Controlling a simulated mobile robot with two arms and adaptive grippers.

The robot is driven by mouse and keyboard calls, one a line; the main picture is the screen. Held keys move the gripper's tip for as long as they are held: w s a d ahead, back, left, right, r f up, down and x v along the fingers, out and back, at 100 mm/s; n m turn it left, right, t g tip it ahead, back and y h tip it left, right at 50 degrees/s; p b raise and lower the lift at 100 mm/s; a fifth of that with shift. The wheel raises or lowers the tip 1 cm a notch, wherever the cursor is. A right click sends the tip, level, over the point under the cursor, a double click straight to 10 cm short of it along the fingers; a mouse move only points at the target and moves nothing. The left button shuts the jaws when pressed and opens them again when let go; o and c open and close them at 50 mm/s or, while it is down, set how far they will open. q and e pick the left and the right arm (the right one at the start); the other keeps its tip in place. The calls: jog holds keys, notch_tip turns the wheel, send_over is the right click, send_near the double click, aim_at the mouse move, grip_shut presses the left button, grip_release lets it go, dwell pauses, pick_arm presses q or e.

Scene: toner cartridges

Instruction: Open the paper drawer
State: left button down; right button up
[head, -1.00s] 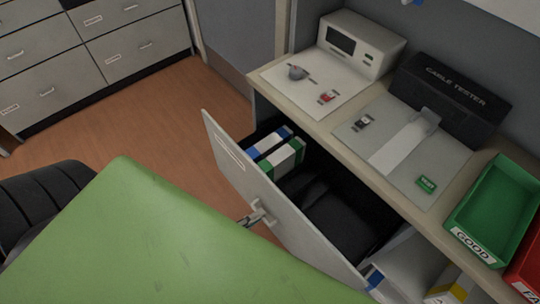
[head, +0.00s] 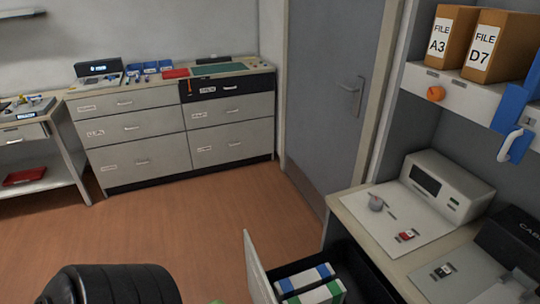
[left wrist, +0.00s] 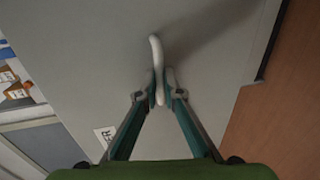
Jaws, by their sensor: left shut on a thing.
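The paper drawer (head: 259,272) stands pulled out from under the bench at the bottom of the head view. Blue-and-white and green-and-white packs (head: 310,284) lie inside it. In the left wrist view its grey front (left wrist: 85,65) fills most of the picture, with a partly hidden label (left wrist: 105,134) ending in "ER". My left gripper (left wrist: 160,88) is shut on the pale drawer handle (left wrist: 155,50), one finger on each side. The head view does not show this grip. My right gripper is in neither view.
The bench (head: 352,208) above the drawer carries a white device (head: 447,188) and small parts. A grey door (head: 335,85) stands behind. A drawer cabinet (head: 140,130) is along the far wall. The brown floor (head: 180,225) between is clear.

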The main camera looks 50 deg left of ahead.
pick_arm(q)
jog(key=c, duration=2.2)
grip_release()
jog(key=v, duration=1.2)
jog(key=shift+f, duration=0.1)
